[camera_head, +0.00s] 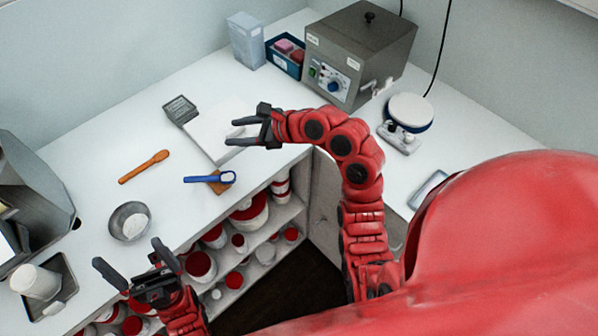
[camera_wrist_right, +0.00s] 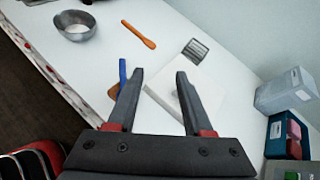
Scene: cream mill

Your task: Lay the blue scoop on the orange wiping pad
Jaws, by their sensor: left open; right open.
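The blue scoop (camera_head: 203,180) has its handle pointing left and its round bowl end at the right. It lies across the small orange-brown wiping pad (camera_head: 217,188) near the counter's front edge, with the handle reaching past the pad. In the right wrist view the scoop (camera_wrist_right: 122,74) shows left of the fingers, and the pad (camera_wrist_right: 113,91) is partly hidden by a finger. My right gripper (camera_head: 230,132) is open and empty above the white board, behind the scoop, and apart from it.
An orange-handled tool (camera_head: 146,167) and a metal bowl (camera_head: 130,221) with white contents stand to the left. A white board (camera_head: 208,135) and a grey grated tray (camera_head: 180,109) lie behind. A metal machine (camera_head: 360,50) and a blue bin (camera_head: 283,62) stand at the back.

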